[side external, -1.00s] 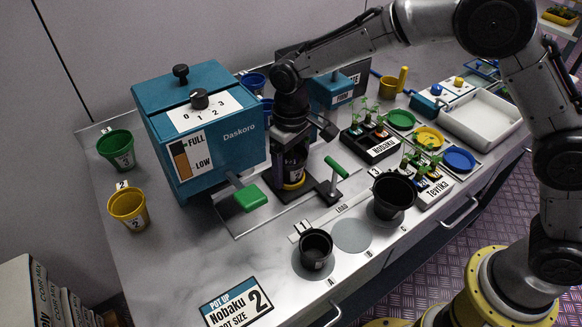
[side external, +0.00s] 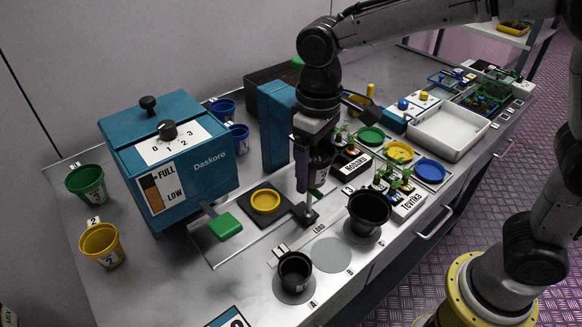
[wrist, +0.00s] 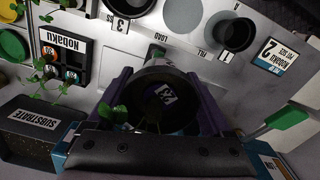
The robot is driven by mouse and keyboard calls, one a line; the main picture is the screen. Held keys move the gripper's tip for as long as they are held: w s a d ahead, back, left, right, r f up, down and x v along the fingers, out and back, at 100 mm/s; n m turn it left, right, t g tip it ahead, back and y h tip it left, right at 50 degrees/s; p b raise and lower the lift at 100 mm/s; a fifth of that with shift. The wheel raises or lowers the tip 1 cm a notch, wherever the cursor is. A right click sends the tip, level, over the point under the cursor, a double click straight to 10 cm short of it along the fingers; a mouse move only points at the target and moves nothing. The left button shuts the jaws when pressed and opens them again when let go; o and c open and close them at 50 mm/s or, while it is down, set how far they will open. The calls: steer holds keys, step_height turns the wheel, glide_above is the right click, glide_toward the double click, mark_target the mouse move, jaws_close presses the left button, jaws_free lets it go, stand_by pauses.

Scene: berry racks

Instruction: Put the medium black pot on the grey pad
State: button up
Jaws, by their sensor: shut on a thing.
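My gripper (side external: 318,178) is shut on the medium black pot (side external: 322,168), holding it above the bench near the seedling trays. In the wrist view the pot (wrist: 165,95) sits between the purple-grey fingers, with a light "2" label. Green leaves (wrist: 113,113) show at its edge; I cannot tell if they grow in it. The grey pad (side external: 331,255), a flat round disc by the letter B, is bare. It also shows in the wrist view (wrist: 186,14). The pot is behind and above it, apart from it.
A small black pot (side external: 295,273) stands at A and a large black pot (side external: 369,211) at C, flanking the pad. A yellow ring (side external: 265,201) on a dark plate lies left of my gripper. The teal machine (side external: 170,160) has a green lever (side external: 225,226).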

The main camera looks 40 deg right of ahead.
mark_target(333, 156)
steer(key=s, duration=0.1)
steer(key=s+d+r, duration=0.1)
steer(key=shift+s+d+r, duration=0.1)
steer(key=shift+s+r, duration=0.05)
steer(key=shift+s, duration=0.25)
steer(key=s+a+f+n, duration=0.1)
steer(key=f, duration=0.2)
steer(key=s+a+f+n, duration=0.1)
steer(key=s+f+n, duration=0.1)
steer(key=f, duration=0.1)
steer(key=s+a+f+n, duration=0.1)
steer(key=s+f+n, duration=0.1)
steer(key=f, duration=0.1)
steer(key=shift+s+f, duration=0.25)
steer(key=shift+f, duration=2.35)
steer(key=shift+f, duration=0.15)
steer(key=o, duration=1.1)
steer(key=shift+o, duration=0.2)
